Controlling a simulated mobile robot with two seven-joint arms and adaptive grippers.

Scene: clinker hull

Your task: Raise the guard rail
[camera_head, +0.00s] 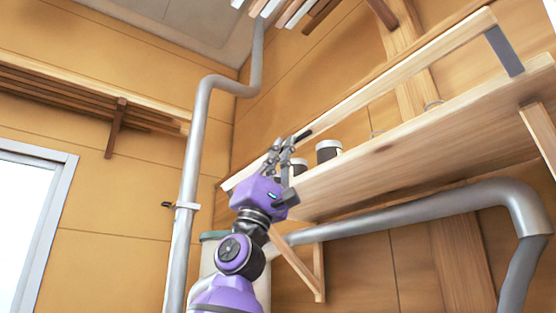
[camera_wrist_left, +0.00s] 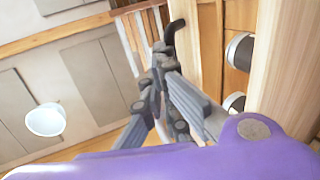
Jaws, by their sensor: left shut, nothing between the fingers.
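The guard rail (camera_head: 400,77) is a long pale wooden bar running along the shelf (camera_head: 440,110). At its right end it stands above the shelf board, with a grey metal strip (camera_head: 504,51) between them. A small black handle (camera_head: 304,135) shows on the rail near its left part; a black hooked piece (camera_wrist_left: 173,38) shows in the left wrist view. My left gripper (camera_head: 281,146) is shut and empty, just below and left of the handle. In the left wrist view its fingertips (camera_wrist_left: 160,62) lie just below the hooked piece; contact cannot be told. My right gripper is out of view.
Dark-lidded jars (camera_head: 328,151) stand on the shelf behind the rail. A grey vertical pipe (camera_head: 192,160) rises left of my arm, and another pipe (camera_head: 420,207) runs below the shelf. A wooden rack (camera_head: 90,95) is on the left wall.

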